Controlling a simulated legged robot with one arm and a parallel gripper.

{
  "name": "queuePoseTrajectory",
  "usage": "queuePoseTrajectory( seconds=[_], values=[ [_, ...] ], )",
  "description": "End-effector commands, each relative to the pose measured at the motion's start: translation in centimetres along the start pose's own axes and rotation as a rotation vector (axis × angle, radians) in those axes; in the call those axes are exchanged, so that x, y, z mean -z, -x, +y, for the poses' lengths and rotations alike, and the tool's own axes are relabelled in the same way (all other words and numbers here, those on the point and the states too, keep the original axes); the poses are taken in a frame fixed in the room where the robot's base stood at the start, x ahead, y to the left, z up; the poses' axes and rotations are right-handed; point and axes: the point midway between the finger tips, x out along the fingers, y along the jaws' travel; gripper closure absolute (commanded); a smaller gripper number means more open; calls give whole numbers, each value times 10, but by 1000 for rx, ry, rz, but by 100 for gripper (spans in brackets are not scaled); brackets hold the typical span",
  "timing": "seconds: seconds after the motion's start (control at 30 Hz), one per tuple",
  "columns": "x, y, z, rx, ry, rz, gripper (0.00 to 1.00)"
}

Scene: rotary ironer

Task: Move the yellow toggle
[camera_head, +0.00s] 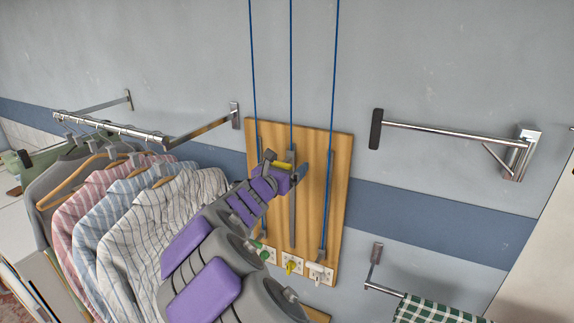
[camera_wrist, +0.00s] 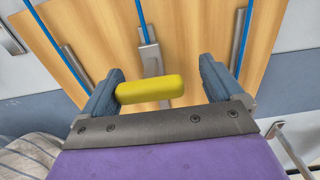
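The yellow toggle is a short yellow bar (camera_wrist: 150,89) at the middle of the wooden board, in front of a grey metal strip under the middle blue cord. In the wrist view my gripper (camera_wrist: 160,82) is open, with one finger on each side of the toggle. The left finger is at or very near the toggle's left end; I cannot tell if they touch. A gap shows between its right end and the right finger.
The wooden board (camera_head: 329,180) has two more blue cords with metal strips, left and right of the toggle. White plates with a yellow piece (camera_head: 291,266) sit low on it. Shirts (camera_head: 155,230) hang at left. A metal wall bar (camera_head: 455,134) juts out at right.

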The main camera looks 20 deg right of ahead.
Motion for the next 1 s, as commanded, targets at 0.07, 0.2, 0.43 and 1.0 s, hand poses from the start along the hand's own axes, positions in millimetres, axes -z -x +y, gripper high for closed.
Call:
queuePoseTrajectory(
  seconds=[0.07, 0.2, 0.43, 1.0],
  values=[
    [-1, 0, 3, -1, 0, -3, 6],
    [-1, 0, 4, -2, 1, -5, 6],
    [0, -8, -1, -3, -1, 1, 11],
    [0, -5, -2, 0, -1, 0, 66]
  ],
)
